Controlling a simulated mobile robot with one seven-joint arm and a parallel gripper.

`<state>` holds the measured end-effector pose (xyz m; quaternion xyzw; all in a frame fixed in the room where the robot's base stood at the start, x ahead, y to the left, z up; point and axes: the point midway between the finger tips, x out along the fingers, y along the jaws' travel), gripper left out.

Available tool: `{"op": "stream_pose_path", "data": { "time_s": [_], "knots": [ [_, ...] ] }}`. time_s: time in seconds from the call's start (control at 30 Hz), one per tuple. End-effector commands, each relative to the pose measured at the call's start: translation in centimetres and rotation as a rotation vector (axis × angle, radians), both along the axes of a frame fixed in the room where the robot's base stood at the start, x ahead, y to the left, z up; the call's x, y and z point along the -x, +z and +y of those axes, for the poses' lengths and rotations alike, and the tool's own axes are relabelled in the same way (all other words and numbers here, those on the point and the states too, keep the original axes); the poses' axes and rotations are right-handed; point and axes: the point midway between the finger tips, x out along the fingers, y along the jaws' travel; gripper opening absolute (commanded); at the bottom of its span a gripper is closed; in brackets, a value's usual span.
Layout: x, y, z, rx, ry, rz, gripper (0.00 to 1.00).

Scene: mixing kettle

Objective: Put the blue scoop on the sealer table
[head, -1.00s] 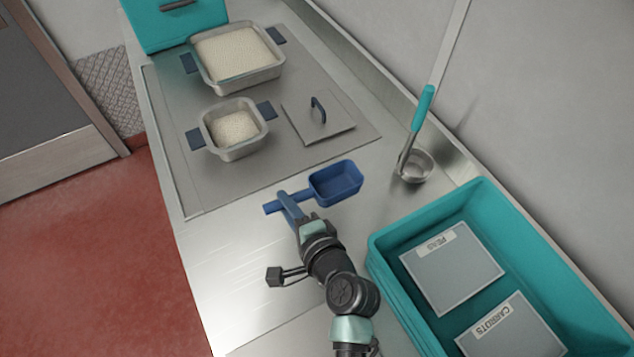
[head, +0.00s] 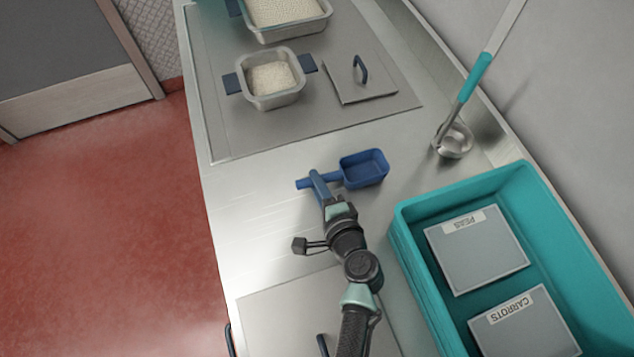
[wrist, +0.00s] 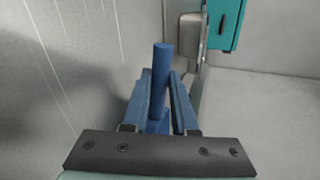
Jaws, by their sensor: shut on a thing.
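The blue scoop (head: 364,168) has a square bowl and a straight handle that points left. My gripper (head: 318,185) is shut on its handle, and the scoop appears over the steel counter. I cannot tell whether the scoop touches the counter. In the wrist view the blue handle (wrist: 162,65) stands between the two blue fingers (wrist: 164,105); the scoop's bowl is not clear there. No table that I can tell as the sealer table shows.
Behind the scoop are a pan of white grains (head: 273,80), a larger pan (head: 288,14) and a flat lid (head: 360,82). A ladle (head: 455,140) leans at the wall. A teal crate (head: 410,243) with peas and carrots packs stands right. Red floor (head: 110,220) lies open left.

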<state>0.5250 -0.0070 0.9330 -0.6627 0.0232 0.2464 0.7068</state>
Motion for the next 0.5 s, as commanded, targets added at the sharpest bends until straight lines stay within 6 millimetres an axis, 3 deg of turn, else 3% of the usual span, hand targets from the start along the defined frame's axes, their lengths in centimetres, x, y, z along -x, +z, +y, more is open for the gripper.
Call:
{"op": "stream_pose_path", "data": {
  "time_s": [0.07, 0.1, 0.23, 0.5],
  "knots": [
    [-0.01, -0.40, 0.00, 0.001, 0.000, 0.000, 0.00],
    [0.01, -0.28, 0.01, 0.000, 0.000, 0.000, 0.32],
    [0.03, -0.25, 0.01, 0.000, 0.000, 0.001, 0.55],
    [0.03, -0.23, 0.02, 0.000, 0.000, 0.001, 0.56]
  ]
}}
